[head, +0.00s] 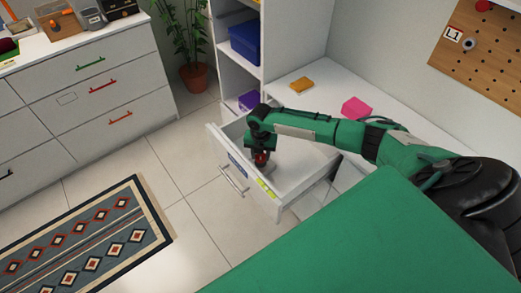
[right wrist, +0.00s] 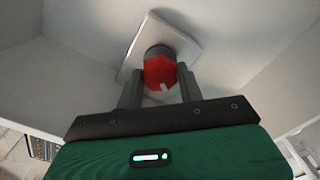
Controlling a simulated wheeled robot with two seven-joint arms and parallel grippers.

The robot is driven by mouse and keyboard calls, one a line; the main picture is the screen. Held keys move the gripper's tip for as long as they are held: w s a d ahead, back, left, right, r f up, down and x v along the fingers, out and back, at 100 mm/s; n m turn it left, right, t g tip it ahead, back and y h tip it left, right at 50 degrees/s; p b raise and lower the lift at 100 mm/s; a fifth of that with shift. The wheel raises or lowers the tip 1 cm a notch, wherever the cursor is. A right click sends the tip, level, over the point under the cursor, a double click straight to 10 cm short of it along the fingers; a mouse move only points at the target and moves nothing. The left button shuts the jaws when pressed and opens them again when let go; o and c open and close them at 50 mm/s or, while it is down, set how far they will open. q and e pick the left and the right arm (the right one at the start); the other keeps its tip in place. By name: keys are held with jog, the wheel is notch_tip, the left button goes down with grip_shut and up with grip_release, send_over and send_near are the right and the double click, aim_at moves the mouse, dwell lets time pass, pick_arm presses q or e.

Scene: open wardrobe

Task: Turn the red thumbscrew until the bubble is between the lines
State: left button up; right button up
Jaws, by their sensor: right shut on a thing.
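The red thumbscrew (right wrist: 160,70) is a faceted knob with a pale mark near its lower edge. It sits on a dark collar on a white plate (right wrist: 181,37) inside an open white drawer (head: 300,187). My right gripper (right wrist: 159,80) has one finger on each side of the knob and is shut on it. In the head view the right gripper (head: 261,150) reaches down into the drawer, and only a bit of red shows there. A small yellow-green strip (head: 266,188) on the drawer's front edge may be the level; its bubble and lines are too small to read. My left gripper is not in view.
The drawer front has a handle (head: 233,180). A white top beside the drawer holds a pink block (head: 355,107) and an orange object (head: 301,85). A shelf with a blue box (head: 245,42) stands behind. The floor left of the drawer is clear up to a patterned rug (head: 92,245).

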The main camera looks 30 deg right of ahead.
jog(key=shift+n, duration=0.9)
jog(key=n+b, duration=0.1)
jog(key=n, duration=0.2)
jog(key=shift+n, duration=1.1)
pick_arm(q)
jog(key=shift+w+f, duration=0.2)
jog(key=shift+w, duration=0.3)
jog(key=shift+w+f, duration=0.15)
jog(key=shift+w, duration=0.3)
pick_arm(e)
jog(key=shift+n, duration=0.3)
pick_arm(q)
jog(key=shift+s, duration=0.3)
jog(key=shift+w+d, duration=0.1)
